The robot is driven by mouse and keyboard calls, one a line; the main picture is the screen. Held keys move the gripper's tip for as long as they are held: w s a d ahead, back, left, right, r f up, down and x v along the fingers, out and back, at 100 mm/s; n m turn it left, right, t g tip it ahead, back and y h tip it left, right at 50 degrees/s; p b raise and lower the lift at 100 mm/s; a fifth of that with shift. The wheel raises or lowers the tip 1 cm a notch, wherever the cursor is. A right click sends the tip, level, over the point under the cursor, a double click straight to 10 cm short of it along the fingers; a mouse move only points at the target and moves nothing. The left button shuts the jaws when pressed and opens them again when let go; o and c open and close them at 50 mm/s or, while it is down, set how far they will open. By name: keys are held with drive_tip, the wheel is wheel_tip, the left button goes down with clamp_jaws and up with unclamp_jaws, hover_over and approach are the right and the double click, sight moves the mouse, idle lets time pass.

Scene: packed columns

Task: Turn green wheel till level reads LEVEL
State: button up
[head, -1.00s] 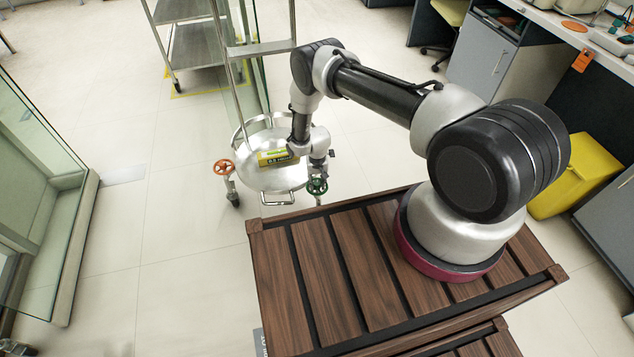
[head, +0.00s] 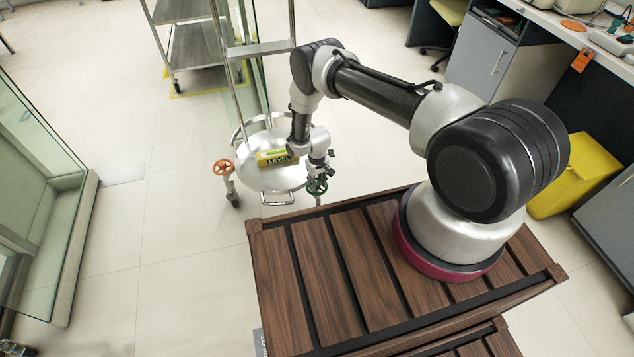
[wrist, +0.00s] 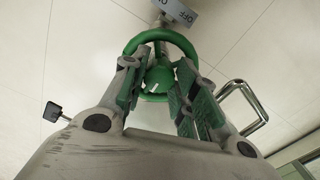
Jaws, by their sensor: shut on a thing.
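The green wheel (head: 317,187) sits at the right front of a round metal stand, below my gripper (head: 320,172). In the wrist view my gripper (wrist: 162,75) has its two fingers closed on the wheel, one on each side of its hub; the green rim (wrist: 160,36) arches beyond them. The yellow level (head: 276,158) lies on the round metal top (head: 270,182) of the stand, just left of my wrist. The word on its front reads LEVEL. Part of the stand's top is hidden behind my arm.
An orange-red wheel (head: 224,167) is at the stand's left. A metal trolley (head: 195,45) and a glass panel (head: 255,50) stand behind. A metal handle (wrist: 250,105) is right of my gripper in the wrist view. Open floor (head: 190,245) lies to the left.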

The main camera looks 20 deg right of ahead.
sight(317, 183)
drive_tip(key=o, duration=1)
wheel_tip(317, 183, up, 12)
idle(0.4)
